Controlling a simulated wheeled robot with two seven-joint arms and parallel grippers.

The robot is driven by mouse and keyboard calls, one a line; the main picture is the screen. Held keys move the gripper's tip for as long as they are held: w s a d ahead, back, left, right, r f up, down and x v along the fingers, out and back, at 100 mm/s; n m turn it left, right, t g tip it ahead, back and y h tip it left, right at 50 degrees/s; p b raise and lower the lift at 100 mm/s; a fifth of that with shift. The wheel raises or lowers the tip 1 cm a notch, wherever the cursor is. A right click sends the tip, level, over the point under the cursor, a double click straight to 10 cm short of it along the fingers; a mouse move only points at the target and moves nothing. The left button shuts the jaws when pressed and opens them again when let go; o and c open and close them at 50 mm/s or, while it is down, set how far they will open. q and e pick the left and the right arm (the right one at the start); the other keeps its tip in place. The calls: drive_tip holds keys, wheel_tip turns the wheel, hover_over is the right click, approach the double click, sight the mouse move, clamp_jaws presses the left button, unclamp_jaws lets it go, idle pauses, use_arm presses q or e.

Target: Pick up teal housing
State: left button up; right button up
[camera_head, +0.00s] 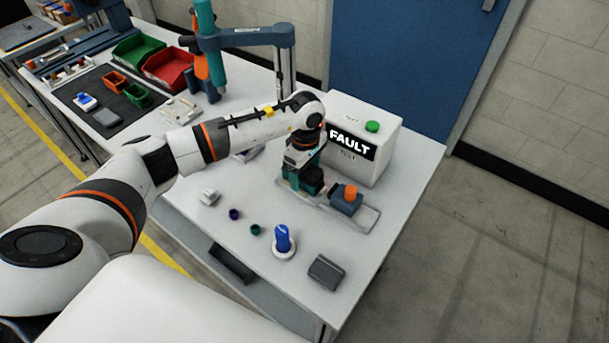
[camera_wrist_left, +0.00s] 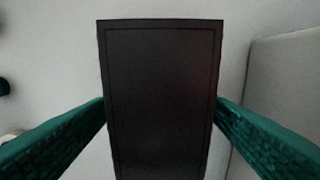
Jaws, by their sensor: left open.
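My left gripper (camera_head: 306,180) points down over the left part of a grey pallet plate (camera_head: 366,217) in the head view. In the left wrist view its two teal fingers stand apart on either side of a dark rectangular block (camera_wrist_left: 160,110) with a thin raised rim. Whether the fingers touch the block is hard to tell. The block looks near black from above, and I cannot make out a clearly teal housing; my gripper hides much of that spot in the head view. A blue-grey block with an orange top (camera_head: 347,197) sits on the plate to the right. My right gripper is not in view.
A white box marked FAULT (camera_head: 362,140) with a green button stands just behind the plate. In front are a blue knob on a white base (camera_head: 282,241), a dark grey box (camera_head: 327,271) and small purple and teal cups (camera_head: 255,230). Bins (camera_head: 168,68) stand back left.

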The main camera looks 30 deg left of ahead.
use_arm(q)
drive_tip(key=shift+r, duration=0.1)
drive_tip(key=c, duration=1.2)
